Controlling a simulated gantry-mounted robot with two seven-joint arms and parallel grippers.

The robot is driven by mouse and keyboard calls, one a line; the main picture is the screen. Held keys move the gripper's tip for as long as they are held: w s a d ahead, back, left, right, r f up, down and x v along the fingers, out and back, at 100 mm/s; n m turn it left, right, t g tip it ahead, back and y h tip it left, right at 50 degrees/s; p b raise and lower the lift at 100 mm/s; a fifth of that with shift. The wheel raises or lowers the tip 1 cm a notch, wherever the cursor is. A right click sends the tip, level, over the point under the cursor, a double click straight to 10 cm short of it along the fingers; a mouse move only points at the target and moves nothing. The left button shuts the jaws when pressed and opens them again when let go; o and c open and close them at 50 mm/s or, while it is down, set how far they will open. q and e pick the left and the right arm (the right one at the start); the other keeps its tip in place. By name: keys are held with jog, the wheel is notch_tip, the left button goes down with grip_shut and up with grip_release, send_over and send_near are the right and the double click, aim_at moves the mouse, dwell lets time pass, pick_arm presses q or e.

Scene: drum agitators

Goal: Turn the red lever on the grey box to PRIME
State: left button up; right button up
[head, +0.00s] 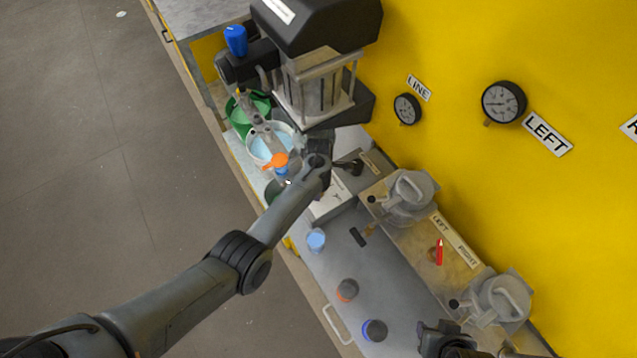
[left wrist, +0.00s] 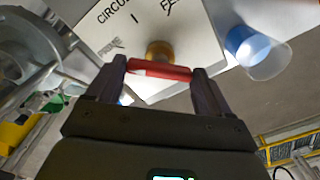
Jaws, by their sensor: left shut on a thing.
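The grey box (left wrist: 200,30) shows a pale labelled face in the left wrist view, with "CIRCU…", a partly cut-off "FE…" and a faint word, perhaps PRIME, at its left. Its red lever (left wrist: 160,71) crosses the picture in front of a brass hub (left wrist: 160,50). My left gripper (left wrist: 158,72) has one finger at each end of the lever and is shut on it. Which mark the lever points to, I cannot tell. In the head view the box (head: 329,203) is partly hidden by my left arm. My right gripper (head: 441,338) is at the bottom edge, its jaws unclear.
A cup of blue liquid (head: 316,240) stands close to the box. Another red lever (head: 439,252) is on the tan LEFT/RIGHT panel between two grey lidded vessels. A green bucket (head: 240,120) is behind.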

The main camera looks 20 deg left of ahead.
pick_arm(q)
jog(key=o, duration=0.9)
jog(key=shift+o, duration=0.2)
jog(key=shift+r, duration=0.1)
jog(key=shift+r, duration=0.35)
notch_tip(320, 180, up, 10)
jog(key=p, duration=0.2)
